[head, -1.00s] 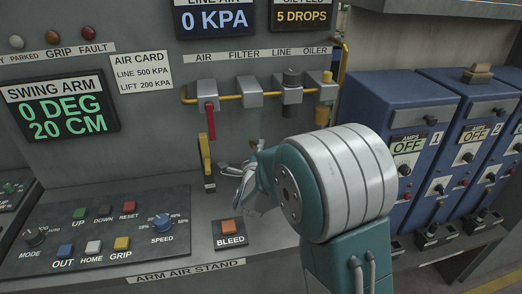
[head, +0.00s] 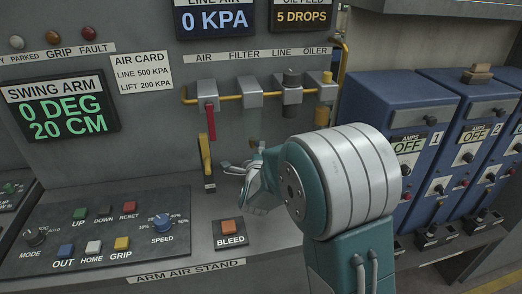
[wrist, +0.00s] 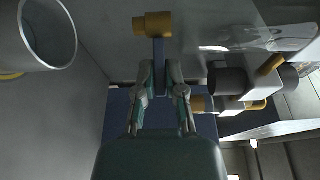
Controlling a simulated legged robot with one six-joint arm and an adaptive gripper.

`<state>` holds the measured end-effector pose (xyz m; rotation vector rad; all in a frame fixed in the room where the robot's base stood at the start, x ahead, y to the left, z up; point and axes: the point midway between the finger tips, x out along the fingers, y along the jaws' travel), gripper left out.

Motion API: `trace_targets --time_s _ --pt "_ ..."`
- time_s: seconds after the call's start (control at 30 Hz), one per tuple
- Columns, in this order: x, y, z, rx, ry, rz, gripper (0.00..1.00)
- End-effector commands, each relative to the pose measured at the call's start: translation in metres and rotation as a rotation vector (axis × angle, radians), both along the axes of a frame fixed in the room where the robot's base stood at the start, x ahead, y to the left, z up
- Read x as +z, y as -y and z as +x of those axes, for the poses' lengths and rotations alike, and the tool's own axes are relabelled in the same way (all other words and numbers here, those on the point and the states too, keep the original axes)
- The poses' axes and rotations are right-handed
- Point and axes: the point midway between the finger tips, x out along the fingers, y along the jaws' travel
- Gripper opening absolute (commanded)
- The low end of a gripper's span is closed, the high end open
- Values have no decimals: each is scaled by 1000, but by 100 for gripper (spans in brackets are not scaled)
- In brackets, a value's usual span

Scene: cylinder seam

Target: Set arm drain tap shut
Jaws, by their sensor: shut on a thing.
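The drain tap shows in the wrist view as a brass barrel (wrist: 152,25) with a blue lever (wrist: 159,50) standing out from it. My gripper (wrist: 161,72) has one finger on each side of this lever and is shut on it. In the head view my gripper (head: 232,168) is at the panel, just right of a yellow lever, and my wrist hides most of the tap. The blue lever cannot be made out there.
A red lever (head: 211,122) hangs from the air line, with the yellow lever (head: 205,155) below it. The orange BLEED button (head: 229,227) sits below my gripper. A button console (head: 110,235) is at left; blue cabinets (head: 385,100) stand at right.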

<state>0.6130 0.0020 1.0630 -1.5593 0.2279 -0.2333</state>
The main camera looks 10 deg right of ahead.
Motion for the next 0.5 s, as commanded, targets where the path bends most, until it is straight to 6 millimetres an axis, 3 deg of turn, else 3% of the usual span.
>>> trace_targets --time_s 0.5 --pt "-5 17 7 316 -14 1 0"
